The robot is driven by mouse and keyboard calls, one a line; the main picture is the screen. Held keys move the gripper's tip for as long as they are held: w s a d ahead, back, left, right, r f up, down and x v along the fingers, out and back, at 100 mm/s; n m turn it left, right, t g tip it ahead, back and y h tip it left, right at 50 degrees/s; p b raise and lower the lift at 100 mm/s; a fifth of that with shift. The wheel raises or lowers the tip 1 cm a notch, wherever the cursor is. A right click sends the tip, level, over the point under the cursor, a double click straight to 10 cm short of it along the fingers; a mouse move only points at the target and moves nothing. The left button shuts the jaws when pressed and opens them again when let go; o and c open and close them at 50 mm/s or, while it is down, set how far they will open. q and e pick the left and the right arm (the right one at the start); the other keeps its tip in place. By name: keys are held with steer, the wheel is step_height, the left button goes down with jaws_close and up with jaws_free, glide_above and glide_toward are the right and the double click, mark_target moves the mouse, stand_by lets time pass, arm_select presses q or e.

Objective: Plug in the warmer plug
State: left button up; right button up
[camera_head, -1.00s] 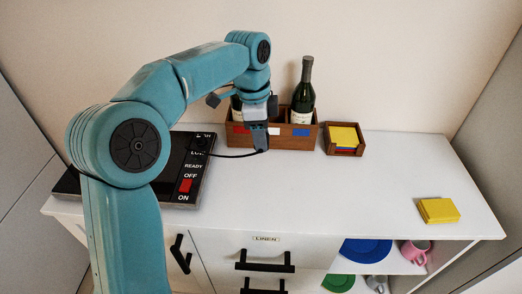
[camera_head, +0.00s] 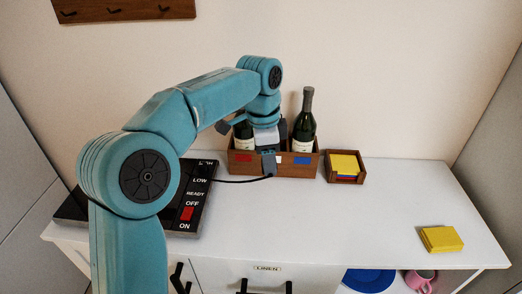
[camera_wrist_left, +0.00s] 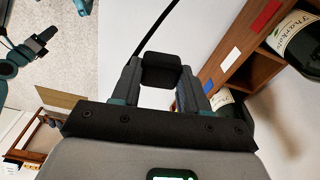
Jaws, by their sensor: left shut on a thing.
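My left gripper (camera_head: 268,165) is in front of the wooden bottle crate, low over the white counter top. In the left wrist view its two fingers are shut on the black plug (camera_wrist_left: 161,70), a small dark block between the fingertips. A black cord (camera_head: 235,181) runs from the plug toward the warmer (camera_head: 207,187), a flat black panel at the left marked LOW, READY, OFF and ON with a red switch. My arm hides part of the warmer. I cannot make out a socket in either view. My right gripper is not seen in the head view.
The wooden crate (camera_head: 240,170) holds two bottles, the right one (camera_head: 305,122) tall and green. A small wooden holder (camera_head: 346,179) with yellow cards stands right of it. A yellow stack (camera_head: 440,239) lies at the right. The counter top (camera_head: 350,220) between is clear.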

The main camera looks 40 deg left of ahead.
arm_select(q)
steer(key=d+f+n, duration=0.3)
steer(key=f, duration=0.1)
steer(key=d+f+n, duration=0.3)
steer(key=f, duration=0.1)
steer(key=d+f+n+y, duration=0.1)
steer(key=d+f+n, duration=0.2)
steer(key=shift+w+d+f+t, duration=0.15)
steer(key=shift+d+f+t, duration=0.15)
steer(key=shift+d+f, duration=0.1)
steer(key=shift+d+f+n, duration=0.25)
steer(key=shift+n, duration=0.25)
steer(key=shift+s+a, duration=0.1)
steer(key=shift+s, duration=0.1)
